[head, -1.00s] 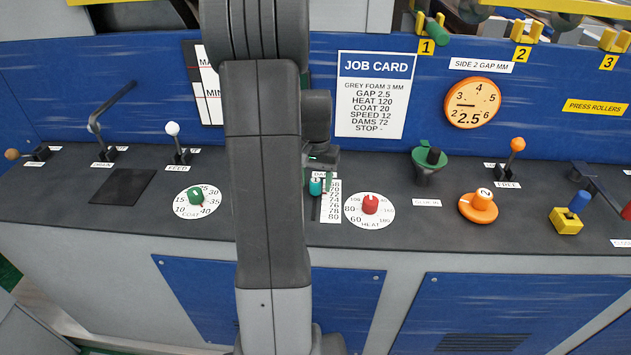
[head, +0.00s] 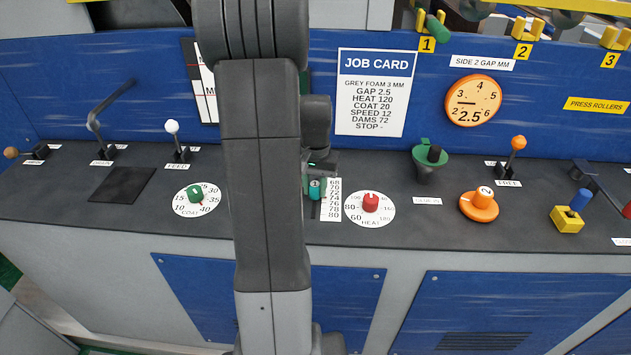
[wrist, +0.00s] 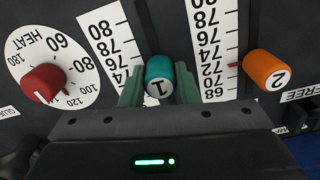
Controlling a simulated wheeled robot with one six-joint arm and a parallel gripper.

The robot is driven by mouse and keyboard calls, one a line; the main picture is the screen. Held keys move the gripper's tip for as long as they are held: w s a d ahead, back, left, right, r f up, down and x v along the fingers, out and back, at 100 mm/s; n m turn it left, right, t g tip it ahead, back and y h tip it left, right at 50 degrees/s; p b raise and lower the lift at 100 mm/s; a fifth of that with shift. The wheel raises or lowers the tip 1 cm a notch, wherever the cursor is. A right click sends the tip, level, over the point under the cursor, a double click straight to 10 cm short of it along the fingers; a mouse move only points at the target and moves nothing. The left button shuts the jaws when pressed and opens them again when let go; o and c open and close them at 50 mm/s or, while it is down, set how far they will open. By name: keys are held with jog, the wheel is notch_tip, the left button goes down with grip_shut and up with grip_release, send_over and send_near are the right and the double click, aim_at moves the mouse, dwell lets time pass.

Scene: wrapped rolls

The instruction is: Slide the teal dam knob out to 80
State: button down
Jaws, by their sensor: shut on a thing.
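The teal dam knob (wrist: 159,80), marked 1, stands in its slot on the dark panel. In the head view the teal knob (head: 315,189) is just left of its white scale (head: 331,205), which runs from 68 at the far end to 80 at the near end. My gripper (wrist: 159,88) is shut on the knob, one green finger on each side.
The red HEAT knob (wrist: 43,83) is close on one side. An orange knob (wrist: 267,70) marked 2, with its own scale (wrist: 212,45), is close on the other. The job card (head: 375,95) reads DAMS 72. The slot beyond the knob toward 80 looks clear.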

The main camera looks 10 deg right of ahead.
jog(key=s, duration=0.2)
jog(key=s+a, duration=0.1)
jog(key=s, duration=0.2)
jog(key=shift+s+a+b, duration=0.3)
jog(key=shift+s+a, duration=0.05)
jog(key=shift+s, duration=0.05)
jog(key=c, duration=1.1)
grip_release()
jog(key=shift+s, duration=0.15)
notch_tip(320, 180, up, 14)
jog(key=shift+f, duration=0.15)
